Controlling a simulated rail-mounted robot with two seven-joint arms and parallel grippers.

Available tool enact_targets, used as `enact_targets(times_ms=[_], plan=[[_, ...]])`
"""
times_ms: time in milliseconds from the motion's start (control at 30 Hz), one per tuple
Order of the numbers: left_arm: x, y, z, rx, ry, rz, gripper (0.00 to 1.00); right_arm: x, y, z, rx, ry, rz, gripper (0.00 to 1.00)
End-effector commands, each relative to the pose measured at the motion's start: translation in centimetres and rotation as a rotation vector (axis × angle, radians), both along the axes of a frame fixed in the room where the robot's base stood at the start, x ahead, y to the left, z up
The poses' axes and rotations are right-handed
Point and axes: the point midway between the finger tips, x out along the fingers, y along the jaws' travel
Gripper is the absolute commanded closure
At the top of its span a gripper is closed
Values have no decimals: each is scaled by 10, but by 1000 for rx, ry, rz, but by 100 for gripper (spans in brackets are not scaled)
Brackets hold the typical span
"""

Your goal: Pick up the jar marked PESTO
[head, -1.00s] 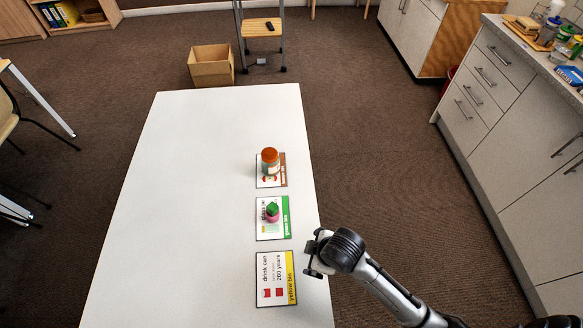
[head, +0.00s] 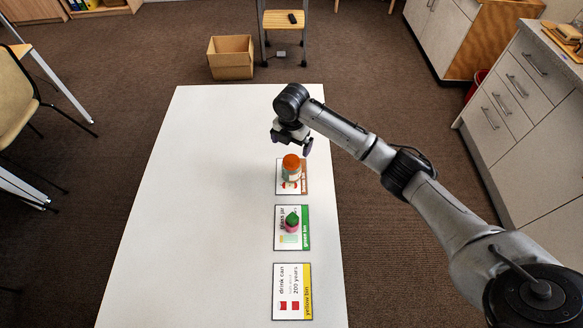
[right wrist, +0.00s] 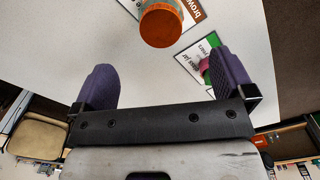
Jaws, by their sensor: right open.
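A jar (head: 291,173) with an orange lid stands upright on the brown-edged card (head: 282,189) near the table's right side. Its label is too small to read, so I cannot tell whether it says PESTO. My right gripper (head: 291,138) is open and empty, just beyond the jar and apart from it. In the right wrist view, the jar's orange lid (right wrist: 172,25) shows at the top, ahead of the spread purple fingers (right wrist: 165,72). My left gripper is out of view.
A pink and green object (head: 291,224) stands on the green-edged card (head: 304,243). The yellow-edged card (head: 290,312) lies nearest, with nothing on it. The white table (head: 200,210) is clear on the left. A cardboard box (head: 231,66) stands on the floor beyond it.

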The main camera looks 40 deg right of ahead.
Motion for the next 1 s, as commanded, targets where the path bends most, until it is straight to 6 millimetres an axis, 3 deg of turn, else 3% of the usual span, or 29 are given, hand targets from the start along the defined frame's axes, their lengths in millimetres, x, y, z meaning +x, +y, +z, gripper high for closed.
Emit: enact_targets(times_ms=[100, 300, 767, 1000], plan=[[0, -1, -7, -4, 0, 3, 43, -1, 0, -25, 2, 7, 3, 0], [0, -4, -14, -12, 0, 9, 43, 0, 0, -56, 1, 4, 2, 0], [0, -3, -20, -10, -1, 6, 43, 0, -1, -81, 0, 2, 2, 0], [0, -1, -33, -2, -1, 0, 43, 0, -3, -111, 1, 4, 1, 0]])
